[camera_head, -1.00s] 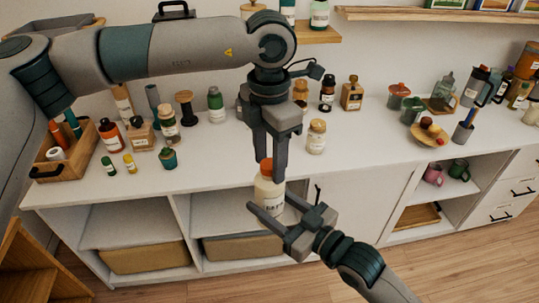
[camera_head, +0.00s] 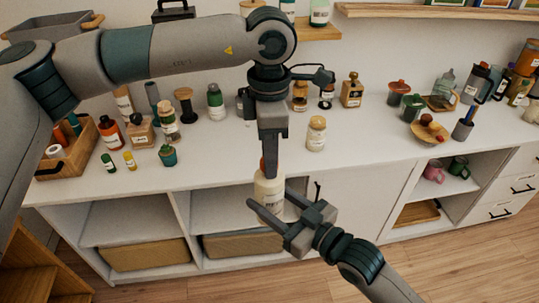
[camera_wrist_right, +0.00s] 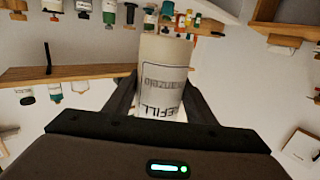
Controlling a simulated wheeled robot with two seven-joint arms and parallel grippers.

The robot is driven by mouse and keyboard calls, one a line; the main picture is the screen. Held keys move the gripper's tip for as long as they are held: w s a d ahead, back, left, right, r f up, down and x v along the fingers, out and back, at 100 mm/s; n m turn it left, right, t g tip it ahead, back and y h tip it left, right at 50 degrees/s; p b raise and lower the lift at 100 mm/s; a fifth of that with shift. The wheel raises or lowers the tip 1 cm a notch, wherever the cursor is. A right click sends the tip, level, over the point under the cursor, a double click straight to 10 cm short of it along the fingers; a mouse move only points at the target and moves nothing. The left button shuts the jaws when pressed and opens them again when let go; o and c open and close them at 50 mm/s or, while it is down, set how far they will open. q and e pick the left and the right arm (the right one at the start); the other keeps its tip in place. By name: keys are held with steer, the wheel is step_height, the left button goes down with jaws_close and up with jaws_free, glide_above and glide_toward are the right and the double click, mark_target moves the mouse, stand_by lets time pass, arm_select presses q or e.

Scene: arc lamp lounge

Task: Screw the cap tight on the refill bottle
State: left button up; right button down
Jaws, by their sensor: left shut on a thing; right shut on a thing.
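The refill bottle (camera_head: 270,193) is pale, has a white label, and stands upright in the air in front of the counter's edge. My right gripper (camera_head: 271,199) is shut around its body from the front right. The bottle also shows between the right fingers in the right wrist view (camera_wrist_right: 165,80), with part of the word "REFILL" on its label.
The white counter (camera_head: 225,160) behind holds several bottles and jars, including a small cream jar (camera_head: 316,134) near my left gripper. A wooden caddy (camera_head: 75,155) stands at the left. Open shelves with baskets (camera_head: 243,244) lie below. The floor in front is clear.

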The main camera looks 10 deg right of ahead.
arm_select(q)
steer(key=o, duration=1.3)
steer(key=shift+c, duration=0.2)
steer(key=shift+r, duration=0.1)
step_height(320, 180, up, 12)
steer(key=shift+f, duration=0.2)
